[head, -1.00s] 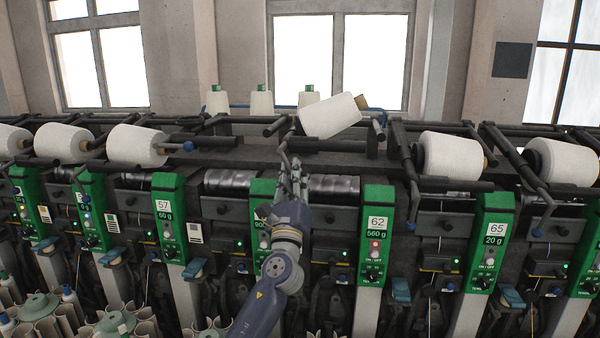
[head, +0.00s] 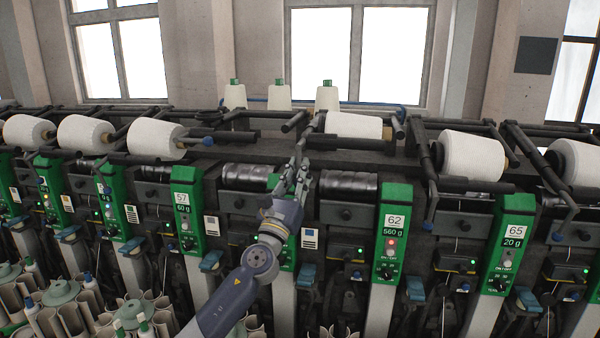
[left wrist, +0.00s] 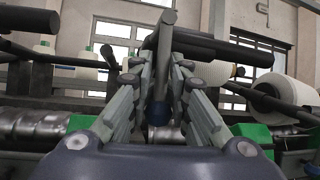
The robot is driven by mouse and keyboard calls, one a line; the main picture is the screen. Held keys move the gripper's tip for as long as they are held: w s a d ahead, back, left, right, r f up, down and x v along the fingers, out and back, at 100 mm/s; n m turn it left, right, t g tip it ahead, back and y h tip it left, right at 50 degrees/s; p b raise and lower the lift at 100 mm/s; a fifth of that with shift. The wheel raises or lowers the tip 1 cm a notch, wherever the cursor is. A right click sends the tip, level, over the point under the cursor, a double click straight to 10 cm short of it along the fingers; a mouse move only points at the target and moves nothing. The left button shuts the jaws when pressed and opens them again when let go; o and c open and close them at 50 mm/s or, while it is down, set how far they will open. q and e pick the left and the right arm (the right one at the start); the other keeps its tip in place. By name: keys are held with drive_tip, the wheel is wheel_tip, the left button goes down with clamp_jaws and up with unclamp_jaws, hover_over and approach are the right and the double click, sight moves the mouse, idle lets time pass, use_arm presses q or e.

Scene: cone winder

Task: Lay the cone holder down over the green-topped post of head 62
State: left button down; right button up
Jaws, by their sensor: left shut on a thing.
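The cone holder is a dark frame with a bar (head: 345,142) and a white cone (head: 354,125), seen behind head 62's drum. My left gripper (head: 299,165) is shut on its handle. In the left wrist view, the grey handle (left wrist: 163,60) with a blue knob (left wrist: 158,113) lies between the two fingers. The green-topped post of head 62 (head: 395,193) stands to the right of the gripper, with a "62" and "560 g" label. The holder is above and behind the post top, apart from it as far as I can tell. My right gripper is out of view.
Silvery drums (head: 348,185) lie below the holder. Head 65's post (head: 515,203) and a neighbouring cone (head: 472,157) are at the right. Head 57's post (head: 186,173) is at the left. Several cones stand on the back ledge.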

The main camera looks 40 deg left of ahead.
use_arm(q)
drive_tip(key=shift+r, duration=0.3)
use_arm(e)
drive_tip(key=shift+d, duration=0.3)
use_arm(q)
drive_tip(key=c, duration=1.8)
unclamp_jaws()
drive_tip(key=shift+o, duration=0.7)
drive_tip(key=shift+w+d+f, duration=0.15)
drive_tip(key=shift+f, duration=0.1)
drive_tip(key=shift+s+f+h, duration=0.3)
drive_tip(key=v, duration=1.1)
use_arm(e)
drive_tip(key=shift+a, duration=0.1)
use_arm(q)
drive_tip(key=shift+s+d, duration=0.1)
